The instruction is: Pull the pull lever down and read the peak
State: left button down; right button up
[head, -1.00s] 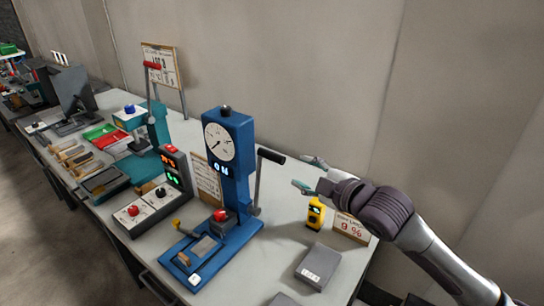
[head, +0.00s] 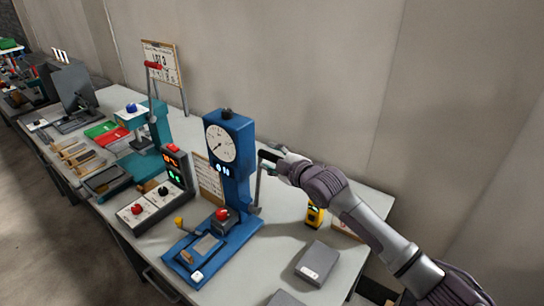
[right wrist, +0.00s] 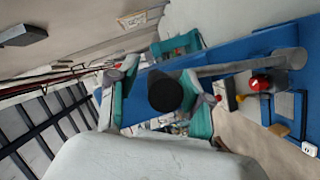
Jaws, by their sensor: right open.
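The blue tester (head: 231,175) stands on the table with a round white dial (head: 219,143) and a small lit display below it. The dial's numbers are too small to read. Its pull lever (head: 268,156) has a black grip on a grey arm, raised at the tester's right side. My right gripper (head: 284,161) is at the grip's outer end. In the right wrist view the open teal-padded fingers (right wrist: 160,102) lie on either side of the grip's round black end (right wrist: 165,91). I cannot tell whether they touch it. My left gripper is not in view.
A red button (head: 221,214) is on the tester's base. A grey box (head: 317,263) and a yellow device (head: 315,215) are to its right. A control box (head: 150,205) and a teal press (head: 150,125) are to its left. A wall is behind.

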grip_shut()
dwell(0.5)
